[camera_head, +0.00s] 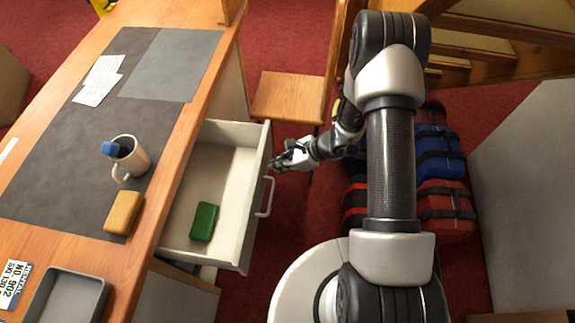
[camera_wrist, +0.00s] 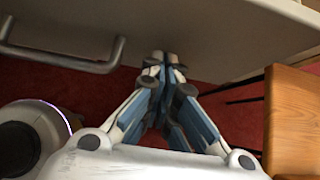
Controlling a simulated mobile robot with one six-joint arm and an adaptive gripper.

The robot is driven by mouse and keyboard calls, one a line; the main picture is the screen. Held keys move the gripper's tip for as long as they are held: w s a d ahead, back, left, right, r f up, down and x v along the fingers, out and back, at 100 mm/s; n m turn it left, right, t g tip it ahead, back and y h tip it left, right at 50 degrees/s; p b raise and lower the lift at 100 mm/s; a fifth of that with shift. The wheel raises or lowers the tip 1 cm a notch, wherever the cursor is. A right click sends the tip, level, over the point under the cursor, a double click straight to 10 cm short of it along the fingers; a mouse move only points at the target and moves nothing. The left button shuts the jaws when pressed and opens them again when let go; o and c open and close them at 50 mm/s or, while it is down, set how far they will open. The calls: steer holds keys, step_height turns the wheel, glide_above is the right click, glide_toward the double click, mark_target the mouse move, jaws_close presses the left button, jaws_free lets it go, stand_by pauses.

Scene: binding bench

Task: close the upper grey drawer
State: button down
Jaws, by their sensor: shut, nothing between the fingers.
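The upper grey drawer (camera_head: 214,165) is pulled well out from the wooden bench in the head view. A green box (camera_head: 204,221) lies inside it. Its bar handle (camera_head: 265,196) is on the front panel, which also shows across the top of the wrist view (camera_wrist: 190,32). The handle shows at the left there (camera_wrist: 62,58). My gripper (camera_head: 272,165) is shut and empty, by the outer side of the drawer front, beyond the handle. In the wrist view its fingertips (camera_wrist: 164,60) are close to the front panel. I cannot tell whether they touch it.
A wooden chair (camera_head: 287,97) stands close beyond my gripper. Red and blue bags (camera_head: 440,165) lie on the floor to the right. On the bench are a mug (camera_head: 130,158), a tan block (camera_head: 123,213) and a grey tray (camera_head: 66,299). A lower drawer edge shows under the open one.

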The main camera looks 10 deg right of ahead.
steer(key=shift+a, duration=0.15)
steer(key=b, duration=0.5)
glide_above(213, 168)
steer(key=shift+s+d, duration=0.2)
steer(key=shift+d, duration=0.25)
steer(key=shift+w+a+r, duration=0.1)
steer(key=shift+w+a, duration=0.1)
steer(key=shift+a, duration=0.25)
